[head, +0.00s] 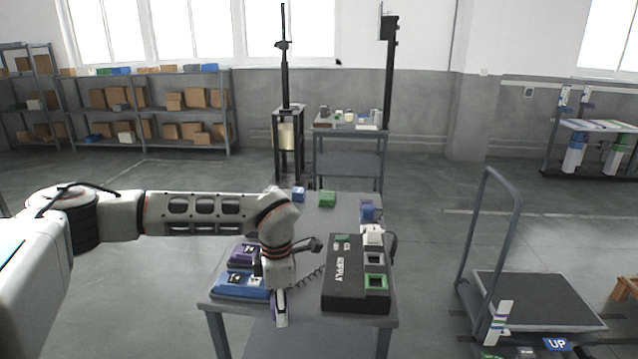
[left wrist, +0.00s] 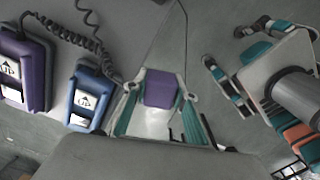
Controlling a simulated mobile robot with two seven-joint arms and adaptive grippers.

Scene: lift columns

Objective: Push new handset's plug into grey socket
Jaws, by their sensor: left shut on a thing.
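My left gripper (head: 280,318) points down near the table's front edge, left of the black supply box (head: 340,292). In the left wrist view its teal fingers (left wrist: 158,112) are shut on a purple and white plug (left wrist: 160,90). A coiled cord (left wrist: 92,35) runs from the handsets' side towards this gripper. A purple handset (head: 240,255) and a blue handset (head: 238,285) lie left of it. The box's right side has a grey-framed socket (head: 384,258) and a green-framed socket (head: 385,282). The plug is apart from both.
A white block (head: 372,233) and a black cable sit at the box's far end. A green block (head: 327,198) and small blue blocks (head: 298,194) stand at the table's back. A trolley (head: 540,300) stands to the right. Bare tabletop (head: 335,218) shows behind the box.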

